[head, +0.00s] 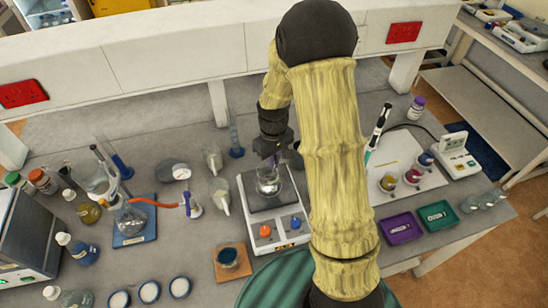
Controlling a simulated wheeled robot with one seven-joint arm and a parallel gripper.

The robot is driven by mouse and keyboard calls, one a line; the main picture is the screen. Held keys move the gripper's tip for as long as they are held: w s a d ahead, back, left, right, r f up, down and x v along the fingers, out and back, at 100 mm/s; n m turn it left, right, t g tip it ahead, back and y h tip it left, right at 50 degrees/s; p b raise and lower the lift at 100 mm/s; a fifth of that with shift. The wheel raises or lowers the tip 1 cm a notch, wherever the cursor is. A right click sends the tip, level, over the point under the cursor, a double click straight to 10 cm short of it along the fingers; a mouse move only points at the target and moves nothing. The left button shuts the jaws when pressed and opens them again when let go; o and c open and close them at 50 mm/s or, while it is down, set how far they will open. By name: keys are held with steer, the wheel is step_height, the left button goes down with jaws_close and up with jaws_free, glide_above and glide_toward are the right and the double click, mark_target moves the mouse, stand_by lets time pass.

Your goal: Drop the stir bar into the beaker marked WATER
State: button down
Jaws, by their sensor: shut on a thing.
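My gripper (270,161) points down at the middle of the bench, just above a clear glass beaker (268,186). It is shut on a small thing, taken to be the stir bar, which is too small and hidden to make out. The beaker stands on the dark top plate of a white hotplate stirrer (263,233) with an orange and a blue knob. No WATER mark can be read on it from here. Another beaker (228,257) with dark contents stands on an orange-brown mat in front and to the left.
Glass flasks (220,200) lie left of the stirrer, and a blue-based cylinder (236,145) stands behind. A flask on a blue mat (133,232) is farther left. Purple (400,228) and green (437,215) trays are at the right. My arm hides the bench right of the stirrer.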

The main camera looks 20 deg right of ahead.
steer(key=c, duration=1.5)
jaws_free()
steer(key=shift+o, duration=0.2)
steer(key=shift+r, duration=0.1)
step_height(320, 180, up, 17)
steer(key=b, duration=0.4)
steer(key=shift+r, duration=0.15)
steer(key=s+f+m+t+b, duration=0.2)
steer(key=s+f+m+b, duration=0.1)
steer(key=s+f, duration=1)
steer(key=shift+s+m+t, duration=0.3)
steer(key=shift+s+m, duration=0.35)
steer(key=shift+m, duration=0.15)
